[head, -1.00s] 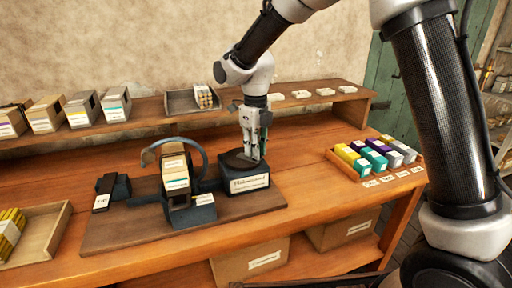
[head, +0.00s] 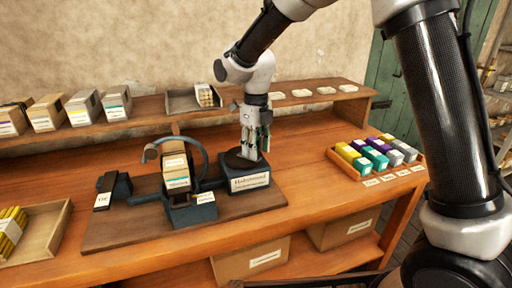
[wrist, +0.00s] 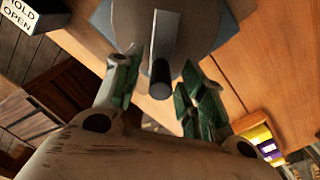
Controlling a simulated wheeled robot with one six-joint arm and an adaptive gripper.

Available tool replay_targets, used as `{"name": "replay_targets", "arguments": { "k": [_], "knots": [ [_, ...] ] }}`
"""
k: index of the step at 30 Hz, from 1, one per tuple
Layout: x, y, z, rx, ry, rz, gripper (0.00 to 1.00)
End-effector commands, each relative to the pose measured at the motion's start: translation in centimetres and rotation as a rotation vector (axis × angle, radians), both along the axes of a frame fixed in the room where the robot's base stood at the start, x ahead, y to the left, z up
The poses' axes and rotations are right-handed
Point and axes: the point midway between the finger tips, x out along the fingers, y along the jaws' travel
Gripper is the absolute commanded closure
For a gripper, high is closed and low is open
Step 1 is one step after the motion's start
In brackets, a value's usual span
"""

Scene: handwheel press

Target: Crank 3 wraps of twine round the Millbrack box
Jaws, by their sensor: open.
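A box with a cream label (head: 176,172) stands in a dark blue holder inside the curved ring (head: 203,157) of the press; its name is too small to read. To its right is a dark blue housing (head: 250,181) with a white name label and a dark round wheel (head: 236,159) on top. My gripper (head: 255,155) points down over this wheel. In the wrist view, a black upright handle (wrist: 160,78) on a grey arm of the wheel stands between the open fingers of my gripper (wrist: 160,90). I see gaps on both sides; contact cannot be told.
A "HOLD OPEN" label (wrist: 22,14) is in the wrist view's corner. A dark block (head: 113,189) sits left on the baseboard. A tray of coloured boxes (head: 377,155) is right, a tray of yellow items (head: 35,228) left. Several boxes (head: 83,108) line the back shelf.

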Motion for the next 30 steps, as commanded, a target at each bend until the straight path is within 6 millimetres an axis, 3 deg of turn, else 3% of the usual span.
{"name": "replay_targets", "arguments": {
  "k": [5, 12, 18, 30],
  "knots": [
    [0.1, 0.1, 2.3, 0.002, -0.003, 0.0, 0.59],
    [0.1, 0.1, 7.7, 0.003, -0.004, 0.0, 0.59],
    [0.1, 0.0, 10.9, 0.001, -0.001, 0.0, 0.59],
    [0.0, 0.0, 11.9, -0.001, 0.001, 0.0, 0.59]
  ]
}}
